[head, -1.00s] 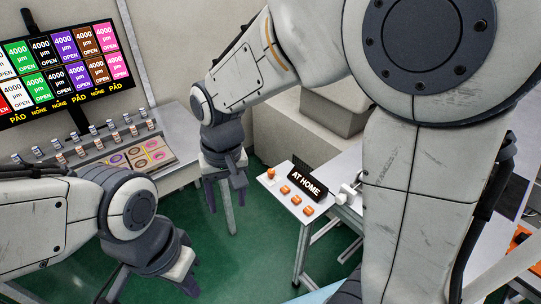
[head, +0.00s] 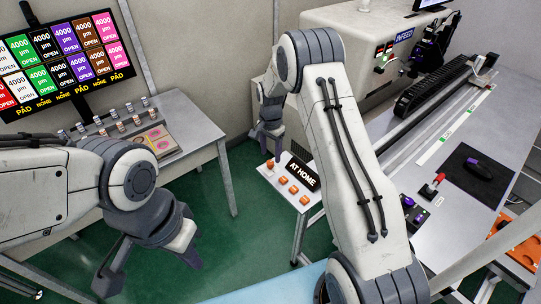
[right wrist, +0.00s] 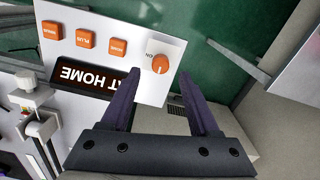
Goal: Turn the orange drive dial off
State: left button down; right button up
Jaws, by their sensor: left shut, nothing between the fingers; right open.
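The orange drive dial (head: 270,164) is a round knob at the far left corner of a white panel (right wrist: 150,92). In the right wrist view the dial (right wrist: 160,64) has a light pointer line on its lower part and an upside-down "ON" label beside it. My right gripper (head: 268,150) is open above the dial. In the right wrist view its two fingers (right wrist: 159,77) appear on either side of the dial, with no visible contact. My left gripper (head: 107,286) is shut and empty at the lower left, far from the panel.
Several orange square buttons (head: 283,180) and a black "AT HOME" sign (head: 303,173) are beside the dial. A grey workbench (head: 435,180) with a long black unit stands at right. A sample table (head: 190,140) stands at left. Green floor lies between.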

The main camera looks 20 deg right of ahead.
aim_at(270, 162)
jog(key=shift+f+p, duration=0.5)
jog(key=shift+f, duration=1.4)
grip_shut()
